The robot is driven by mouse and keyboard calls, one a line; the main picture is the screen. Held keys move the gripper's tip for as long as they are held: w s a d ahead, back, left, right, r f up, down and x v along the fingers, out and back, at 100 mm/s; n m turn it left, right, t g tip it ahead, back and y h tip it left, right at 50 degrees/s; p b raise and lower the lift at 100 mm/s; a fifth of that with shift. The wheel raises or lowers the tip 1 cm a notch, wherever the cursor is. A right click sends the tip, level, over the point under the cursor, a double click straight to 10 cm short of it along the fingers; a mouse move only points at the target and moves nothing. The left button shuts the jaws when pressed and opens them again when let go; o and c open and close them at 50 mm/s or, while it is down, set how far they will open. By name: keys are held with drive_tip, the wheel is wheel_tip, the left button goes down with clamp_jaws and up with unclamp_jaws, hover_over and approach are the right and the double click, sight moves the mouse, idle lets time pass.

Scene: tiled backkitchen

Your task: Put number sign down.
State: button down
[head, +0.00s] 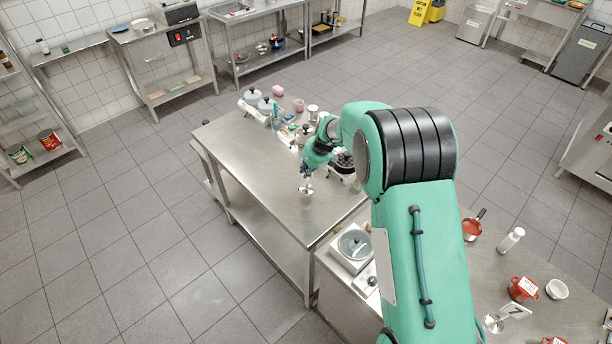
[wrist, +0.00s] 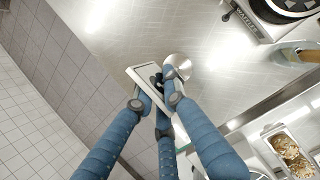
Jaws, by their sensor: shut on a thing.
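My gripper (head: 308,174) is shut on a number sign, low over the bare steel table (head: 262,182). In the wrist view the blue fingers (wrist: 160,102) close around the sign's stem. The sign's pale plate (wrist: 142,74) is seen at a slant, and its round shiny base (wrist: 178,66) points away from the fingers. The sign's base also shows below my gripper in the head view (head: 306,189). I cannot tell whether the base touches the table. The number on the plate is not readable.
A waffle maker (head: 342,163) stands right of my gripper. Pots (head: 266,105) and small items crowd the table's far end. The table's left and front parts are clear. Another number sign (head: 516,311), a scale (head: 354,246) and red pots (head: 523,288) stand on the near right counter.

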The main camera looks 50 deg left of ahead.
drive_tip(key=shift+w+a, duration=0.1)
idle(0.3)
drive_tip(key=shift+w+a, duration=0.15)
drive_tip(key=shift+a, duration=0.05)
drive_tip(key=shift+f+p, duration=0.3)
drive_tip(key=shift+f, duration=1.5)
drive_tip(key=c, duration=1.8)
unclamp_jaws()
drive_tip(key=shift+f, duration=0.1)
drive_tip(key=shift+b+v, duration=0.45)
drive_tip(key=shift+v, duration=5.65)
drive_tip(key=shift+d, duration=0.1)
